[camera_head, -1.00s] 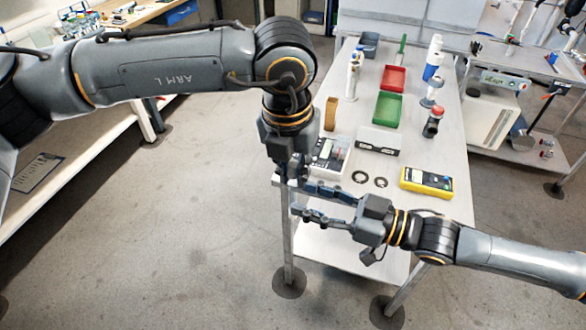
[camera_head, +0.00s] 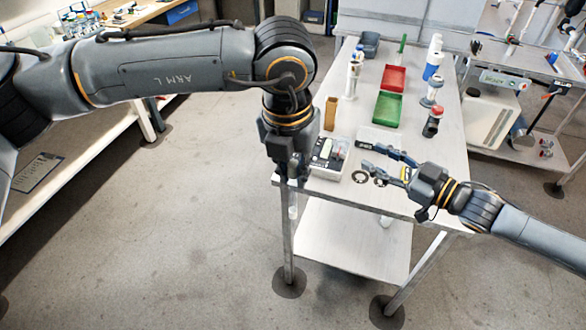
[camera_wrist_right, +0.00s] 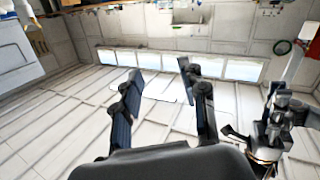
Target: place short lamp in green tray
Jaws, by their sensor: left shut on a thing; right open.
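The green tray (camera_head: 388,108) lies on the long table, in front of the red tray. My left gripper (camera_head: 291,184) points down at the table's near left edge, left of and nearer than the green tray. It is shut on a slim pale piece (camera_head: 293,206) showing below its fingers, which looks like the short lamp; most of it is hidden. My right gripper (camera_head: 366,155) is open and empty above the near part of the table. In the right wrist view its two fingers (camera_wrist_right: 161,72) stand apart with nothing between them.
Around the trays stand a red tray (camera_head: 393,78), a tan block (camera_head: 331,113), a red-topped item (camera_head: 433,122) and white and blue bottles (camera_head: 432,65). A case (camera_head: 328,155) lies near the left gripper, and dark rings (camera_head: 360,177) lie near the front. The yellow meter is mostly hidden behind my right gripper.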

